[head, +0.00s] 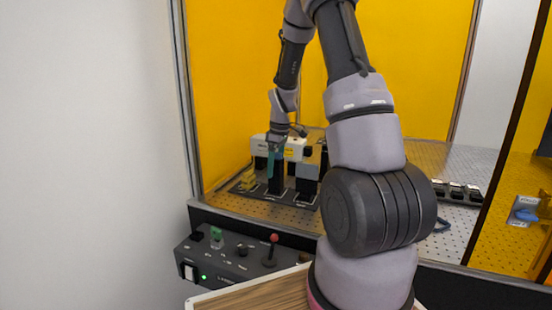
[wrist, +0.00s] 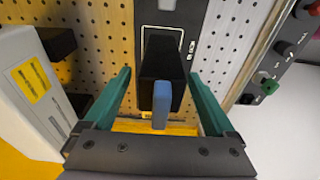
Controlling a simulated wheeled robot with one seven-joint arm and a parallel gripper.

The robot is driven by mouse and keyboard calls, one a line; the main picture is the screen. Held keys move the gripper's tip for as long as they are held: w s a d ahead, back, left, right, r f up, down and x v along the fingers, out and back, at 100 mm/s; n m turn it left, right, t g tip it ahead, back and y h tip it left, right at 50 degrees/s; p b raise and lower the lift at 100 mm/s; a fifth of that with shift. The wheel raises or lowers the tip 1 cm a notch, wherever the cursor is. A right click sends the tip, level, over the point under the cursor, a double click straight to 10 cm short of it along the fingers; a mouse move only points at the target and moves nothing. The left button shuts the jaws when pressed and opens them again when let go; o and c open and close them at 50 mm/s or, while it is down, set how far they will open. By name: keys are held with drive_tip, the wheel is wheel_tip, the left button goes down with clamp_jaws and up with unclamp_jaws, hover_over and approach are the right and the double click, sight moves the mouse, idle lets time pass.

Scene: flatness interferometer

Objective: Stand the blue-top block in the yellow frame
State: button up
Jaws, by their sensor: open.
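The blue-top block shows in the wrist view as a dark upright body with a narrow blue top (wrist: 161,104). It lies between my gripper's (wrist: 160,100) two teal fingers, with a gap on each side. In the head view my gripper (head: 275,162) points down over the dark plate, and its fingers partly hide what is below. A yellow strip (wrist: 128,127) shows beyond the block in the wrist view, partly hidden by my gripper. I cannot tell whether it is the yellow frame. A yellow piece (head: 248,180) stands at the plate's left end in the head view.
A dark plate (head: 257,194) lies on the perforated table (head: 340,205). A white-outlined area (wrist: 160,29) is on it. A pale instrument housing (wrist: 29,92) stands close to the left finger. A control box (head: 240,252) with a red-knobbed lever (head: 274,239) stands in front.

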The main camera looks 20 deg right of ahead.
drive_tip(key=shift+f, duration=0.1)
clamp_jaws()
drive_tip(key=shift+r, duration=3.15)
